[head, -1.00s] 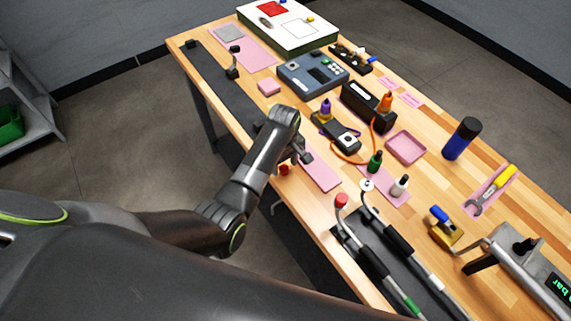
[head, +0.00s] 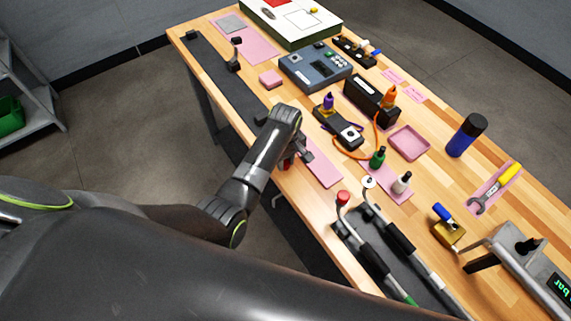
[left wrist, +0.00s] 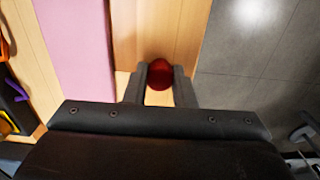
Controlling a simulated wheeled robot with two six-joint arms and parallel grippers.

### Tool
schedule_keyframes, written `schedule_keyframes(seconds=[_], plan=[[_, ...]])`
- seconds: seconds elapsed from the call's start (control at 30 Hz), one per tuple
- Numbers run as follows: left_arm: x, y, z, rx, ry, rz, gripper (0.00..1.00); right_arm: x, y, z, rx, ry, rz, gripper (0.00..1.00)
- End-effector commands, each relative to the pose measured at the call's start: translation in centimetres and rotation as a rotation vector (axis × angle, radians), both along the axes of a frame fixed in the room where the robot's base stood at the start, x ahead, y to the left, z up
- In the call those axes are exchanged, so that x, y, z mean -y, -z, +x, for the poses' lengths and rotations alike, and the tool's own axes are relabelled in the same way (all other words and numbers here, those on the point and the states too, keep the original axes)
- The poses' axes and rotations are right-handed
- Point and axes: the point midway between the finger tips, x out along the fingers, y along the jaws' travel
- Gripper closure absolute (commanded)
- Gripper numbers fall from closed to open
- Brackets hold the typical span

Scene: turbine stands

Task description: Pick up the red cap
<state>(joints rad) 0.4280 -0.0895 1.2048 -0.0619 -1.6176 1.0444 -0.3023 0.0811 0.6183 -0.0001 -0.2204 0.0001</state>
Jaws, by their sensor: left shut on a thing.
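The red cap (left wrist: 160,74) is a small, dark red, rounded piece between the two fingertips of my left gripper (head: 297,160) in the left wrist view. The fingers are shut on it. In the head view the gripper is over the near long edge of the wooden table, beside a pink mat (head: 322,166), and mostly hides the cap. I cannot tell how far the cap is above the tabletop. My right gripper is not in view.
Grey floor lies beyond the near edge.

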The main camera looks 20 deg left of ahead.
Motion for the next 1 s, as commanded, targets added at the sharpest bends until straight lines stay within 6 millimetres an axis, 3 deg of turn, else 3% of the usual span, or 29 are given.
schedule_keyframes(seconds=[0.27,0.8,1.0], plan=[[0.0,-0.5,0.0,-0.001,0.0,-0.002,1.0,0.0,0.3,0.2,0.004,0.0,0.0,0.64],[0.1,-8.9,0.0,0.003,0.0,-0.001,1.0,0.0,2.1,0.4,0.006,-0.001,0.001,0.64],[0.0,-9.9,-0.1,-0.002,0.0,-0.001,1.0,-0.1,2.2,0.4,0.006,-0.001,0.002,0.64]])
